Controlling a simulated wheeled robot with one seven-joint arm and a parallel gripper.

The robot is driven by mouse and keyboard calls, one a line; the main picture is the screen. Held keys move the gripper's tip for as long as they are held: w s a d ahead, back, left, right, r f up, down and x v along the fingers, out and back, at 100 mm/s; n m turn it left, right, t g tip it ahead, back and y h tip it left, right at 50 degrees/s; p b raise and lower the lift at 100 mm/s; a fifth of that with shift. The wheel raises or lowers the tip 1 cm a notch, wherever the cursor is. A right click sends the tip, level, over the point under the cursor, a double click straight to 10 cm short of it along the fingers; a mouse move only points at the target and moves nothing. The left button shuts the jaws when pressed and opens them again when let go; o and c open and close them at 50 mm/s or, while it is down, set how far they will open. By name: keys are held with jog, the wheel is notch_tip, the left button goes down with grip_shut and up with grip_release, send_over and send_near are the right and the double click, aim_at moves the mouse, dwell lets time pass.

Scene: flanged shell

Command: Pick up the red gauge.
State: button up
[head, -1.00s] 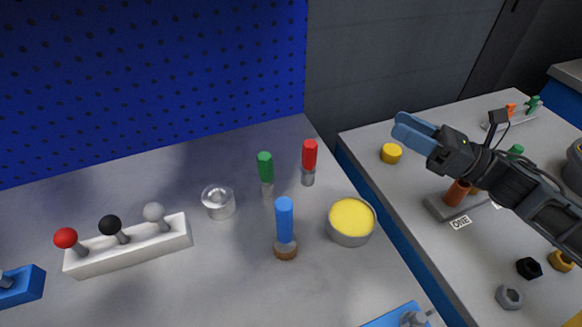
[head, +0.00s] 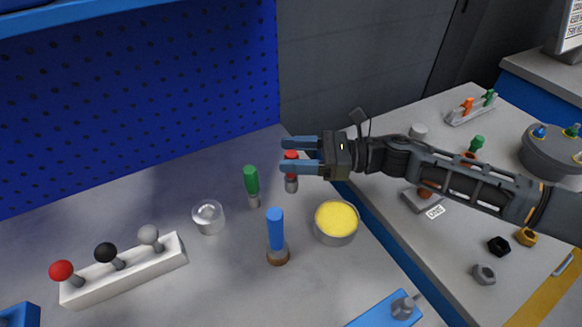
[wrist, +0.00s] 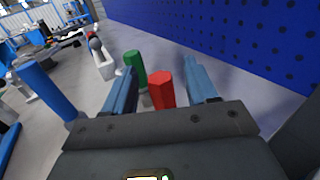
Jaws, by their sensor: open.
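The red gauge (head: 291,183) stands upright on the grey bench near the blue pegboard, with a red top and a metal lower part. My gripper (head: 284,155) comes from the right and is open, with its two blue fingers at the height of the red top in the head view. In the wrist view the red gauge (wrist: 163,91) shows between the two open fingers (wrist: 162,88). The fingers hide part of its top in the head view. I cannot tell whether a finger touches it.
A green gauge (head: 251,180) stands just left of the red one, and a blue gauge (head: 275,229) stands nearer the front. A yellow-filled round tin (head: 336,221) and a small metal cup (head: 208,217) are close by. The pegboard (head: 140,90) rises behind.

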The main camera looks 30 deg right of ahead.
jog(key=shift+w+a, duration=0.2)
jog(key=shift+a, duration=0.15)
grip_shut()
dwell(0.3)
